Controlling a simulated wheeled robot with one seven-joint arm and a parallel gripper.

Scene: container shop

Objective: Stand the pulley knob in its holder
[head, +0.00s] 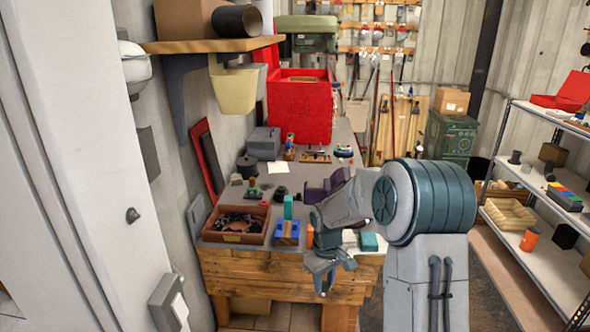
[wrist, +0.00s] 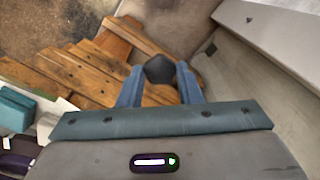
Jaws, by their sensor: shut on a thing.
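My gripper (wrist: 160,75) is shut on a dark, rounded piece, the pulley knob (wrist: 159,69), seen between the two blue fingers in the wrist view. A small blue and wooden block (head: 287,232) stands on the bench left of my gripper. I cannot tell whether it is the holder.
The grey bench (head: 262,195) carries a wooden tray (head: 236,222) of dark parts, a teal upright block (head: 288,206), a teal block (head: 369,242) and a purple object (head: 322,190). A red cabinet (head: 300,108) stands at the back. Metal shelves (head: 530,190) stand right.

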